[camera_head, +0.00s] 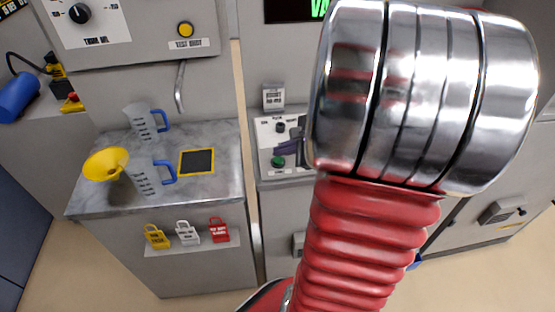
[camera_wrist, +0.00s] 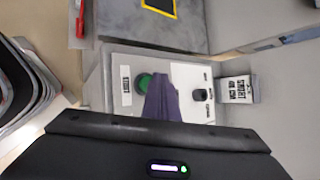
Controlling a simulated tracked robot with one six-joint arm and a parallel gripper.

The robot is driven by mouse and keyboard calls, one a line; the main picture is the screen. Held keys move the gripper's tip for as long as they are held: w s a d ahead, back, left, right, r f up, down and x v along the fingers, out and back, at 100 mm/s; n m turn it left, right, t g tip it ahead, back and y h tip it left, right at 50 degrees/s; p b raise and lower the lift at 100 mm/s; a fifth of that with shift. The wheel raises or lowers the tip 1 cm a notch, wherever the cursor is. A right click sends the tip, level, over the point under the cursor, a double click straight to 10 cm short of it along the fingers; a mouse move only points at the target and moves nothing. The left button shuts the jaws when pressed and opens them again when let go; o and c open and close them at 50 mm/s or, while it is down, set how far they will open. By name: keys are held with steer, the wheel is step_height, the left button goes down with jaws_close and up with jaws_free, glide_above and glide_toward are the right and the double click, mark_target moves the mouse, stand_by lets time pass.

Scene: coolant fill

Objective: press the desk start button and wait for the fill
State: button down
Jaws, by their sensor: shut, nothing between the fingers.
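The green start button (camera_head: 278,161) sits on a pale panel (camera_head: 263,134) on the desk. In the wrist view the green button (camera_wrist: 143,82) shows beside a white label that seems to read START. My gripper (camera_head: 284,156) is shut and empty. Its dark purple fingers (camera_wrist: 160,82) reach over the panel and overlap the button's right side in the wrist view. I cannot tell whether the fingertips touch the button or whether it is pressed. In the head view my arm hides much of the gripper.
A black knob (camera_wrist: 200,95) and a small upright sign (camera_wrist: 237,90) are beside the button. A display with green letters (camera_head: 318,8) is partly hidden.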

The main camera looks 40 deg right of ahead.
mark_target(281, 162)
steer(key=shift+f, duration=0.15)
steer(key=shift+f, duration=0.25)
steer(key=shift+f, duration=0.5)
stand_by(1.0)
steer(key=shift+r, duration=0.95)
steer(key=shift+r, duration=2.5)
steer(key=shift+a, duration=0.1)
